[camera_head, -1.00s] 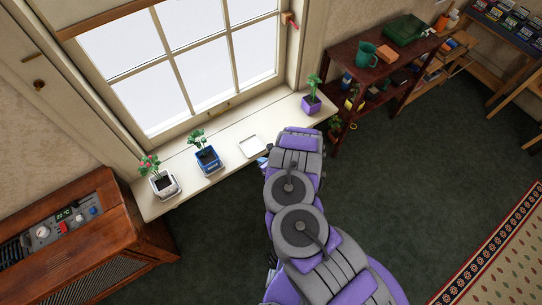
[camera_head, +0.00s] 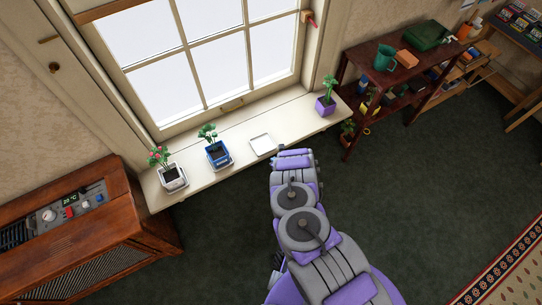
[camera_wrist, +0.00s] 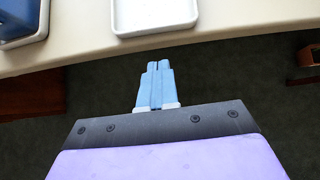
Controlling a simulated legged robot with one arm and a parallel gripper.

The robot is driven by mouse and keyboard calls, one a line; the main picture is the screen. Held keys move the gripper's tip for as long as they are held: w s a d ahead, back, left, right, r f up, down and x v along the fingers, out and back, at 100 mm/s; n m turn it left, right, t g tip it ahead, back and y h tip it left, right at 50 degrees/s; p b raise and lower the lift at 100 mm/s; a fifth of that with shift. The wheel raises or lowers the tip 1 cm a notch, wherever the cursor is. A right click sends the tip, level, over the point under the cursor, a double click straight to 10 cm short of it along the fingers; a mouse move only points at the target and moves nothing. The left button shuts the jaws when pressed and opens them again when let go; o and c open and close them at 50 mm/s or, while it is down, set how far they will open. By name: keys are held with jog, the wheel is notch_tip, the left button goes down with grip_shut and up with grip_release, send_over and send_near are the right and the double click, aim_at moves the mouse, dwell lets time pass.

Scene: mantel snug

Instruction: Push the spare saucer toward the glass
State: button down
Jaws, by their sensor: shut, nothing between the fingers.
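The spare saucer (camera_head: 262,144) is a shallow white square tray lying flat on the windowsill, between a blue pot and a purple pot. The window glass (camera_head: 205,55) is behind the sill. In the wrist view, the saucer (camera_wrist: 155,18) is at the top, cut off by the frame, with its near edge close to the sill's front edge. My gripper (camera_wrist: 159,66) is shut and empty, its light-blue fingers pointing at the saucer. In this view the tips appear just short of the sill edge, apart from the saucer. In the head view, my gripper (camera_head: 281,148) is mostly hidden by my arm.
The cream windowsill (camera_head: 292,120) also holds a white pot (camera_head: 173,177), a blue pot (camera_head: 218,155) and a purple pot (camera_head: 325,106). A wooden radio cabinet (camera_head: 90,235) stands at left, a dark red shelf (camera_head: 375,85) at right. The green carpet (camera_head: 430,190) is clear.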

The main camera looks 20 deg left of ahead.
aim_at(268, 153)
jog(key=shift+w+a+r+b, duration=0.1)
jog(key=shift+w+a+b, duration=0.1)
jog(key=shift+w+a, duration=0.55)
jog(key=shift+w+a+b, duration=0.15)
jog(key=shift+w+a, duration=0.35)
jog(key=shift+a, duration=0.3)
